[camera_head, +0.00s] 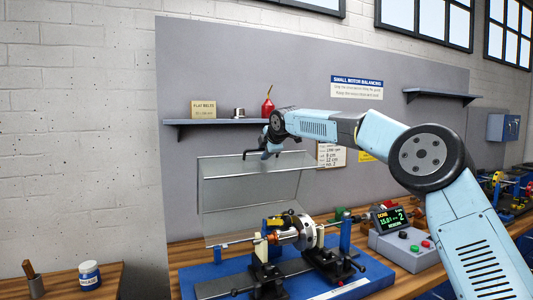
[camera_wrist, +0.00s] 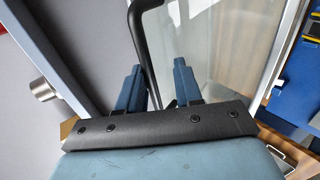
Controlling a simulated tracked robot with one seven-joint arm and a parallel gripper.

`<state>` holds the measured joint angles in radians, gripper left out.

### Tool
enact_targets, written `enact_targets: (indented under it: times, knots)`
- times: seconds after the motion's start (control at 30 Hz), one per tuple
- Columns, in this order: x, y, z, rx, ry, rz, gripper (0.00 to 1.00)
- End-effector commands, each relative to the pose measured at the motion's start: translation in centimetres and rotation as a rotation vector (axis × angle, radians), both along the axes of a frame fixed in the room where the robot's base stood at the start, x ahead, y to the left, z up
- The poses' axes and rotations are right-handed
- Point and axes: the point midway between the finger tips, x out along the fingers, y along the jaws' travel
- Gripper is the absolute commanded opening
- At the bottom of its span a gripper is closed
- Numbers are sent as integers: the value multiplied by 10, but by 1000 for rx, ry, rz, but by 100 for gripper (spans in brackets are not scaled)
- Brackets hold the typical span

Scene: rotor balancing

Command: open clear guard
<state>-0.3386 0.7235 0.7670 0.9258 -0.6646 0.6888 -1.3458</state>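The clear guard (camera_head: 250,185) is a see-through panel with pale edges, standing raised above and behind the balancing rotor (camera_head: 303,232). Its black handle (camera_head: 250,153) is at the top edge. My gripper (camera_head: 270,150) is at that handle, above the guard. In the wrist view my gripper (camera_wrist: 158,85) has its two blue fingers apart. The black handle (camera_wrist: 141,40) runs down between them, nearer the left finger, with a gap to the right finger. The guard's clear panel (camera_wrist: 225,50) shows beyond the fingers.
The blue balancing machine base (camera_head: 215,285) sits on the wooden bench. A display box (camera_head: 405,243) with buttons stands to its right. A shelf (camera_head: 215,122) with a red oil can (camera_head: 267,107) is on the grey panel behind. A labelled jar (camera_head: 90,275) stands at left.

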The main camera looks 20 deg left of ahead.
Motion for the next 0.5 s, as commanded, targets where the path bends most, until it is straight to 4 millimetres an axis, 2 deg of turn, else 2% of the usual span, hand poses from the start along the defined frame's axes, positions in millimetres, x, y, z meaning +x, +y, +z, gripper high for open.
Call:
enact_targets:
  times: [0.27,0.5]
  knots:
    - [-8,-10,11,1,-2,-2,33]
    - [-31,-33,32,0,-2,-2,33]
